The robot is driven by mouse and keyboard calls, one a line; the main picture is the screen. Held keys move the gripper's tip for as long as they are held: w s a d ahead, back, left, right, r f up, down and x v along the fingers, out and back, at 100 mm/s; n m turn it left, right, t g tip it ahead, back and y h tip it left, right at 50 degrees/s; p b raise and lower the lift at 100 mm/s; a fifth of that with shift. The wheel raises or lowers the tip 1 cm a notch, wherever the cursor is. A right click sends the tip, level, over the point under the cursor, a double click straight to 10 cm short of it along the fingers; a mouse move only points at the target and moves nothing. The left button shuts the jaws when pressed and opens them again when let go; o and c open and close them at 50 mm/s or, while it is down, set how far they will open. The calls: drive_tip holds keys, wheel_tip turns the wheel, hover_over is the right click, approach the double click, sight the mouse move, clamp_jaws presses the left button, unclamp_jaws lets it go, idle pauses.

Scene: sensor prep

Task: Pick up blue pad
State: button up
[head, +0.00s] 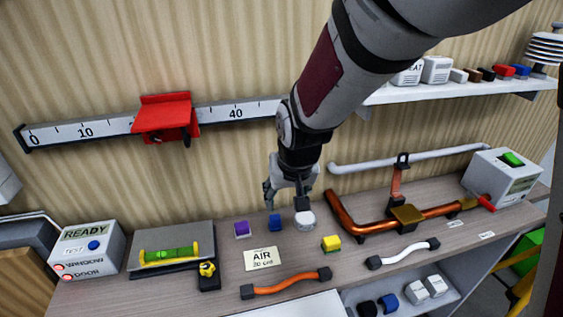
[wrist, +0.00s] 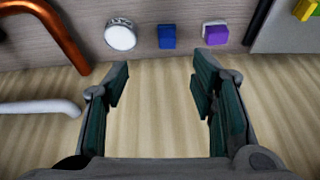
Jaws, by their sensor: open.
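The blue pad (head: 275,223) is a small blue block on the wooden worktop, between a purple block (head: 242,229) and a white round piece (head: 305,219). In the wrist view the blue pad (wrist: 166,37) lies beyond the fingertips, between the white round piece (wrist: 121,35) and the purple block (wrist: 215,33). My gripper (head: 287,190) is above the back of the worktop, close to the blue pad. In the wrist view my gripper (wrist: 158,75) is open, with nothing between its fingers.
A yellow block (head: 331,243), an AIR card (head: 262,258) and an orange hose (head: 286,284) lie in front. A copper pipe (head: 372,220) stands to the right. A level on a grey plate (head: 171,240) is at the left. The wall (head: 230,165) is close behind.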

sight(275, 217)
drive_tip(key=b+x, duration=0.1)
drive_tip(key=x, duration=0.4)
drive_tip(key=a+b+x, duration=0.1)
drive_tip(key=x, duration=0.4)
drive_tip(key=b+x, duration=0.1)
drive_tip(key=x, duration=0.4)
drive_tip(key=shift+w+a+f, duration=0.1)
drive_tip(key=shift+w+a, duration=0.15)
drive_tip(key=shift+w, duration=0.15)
clamp_jaws()
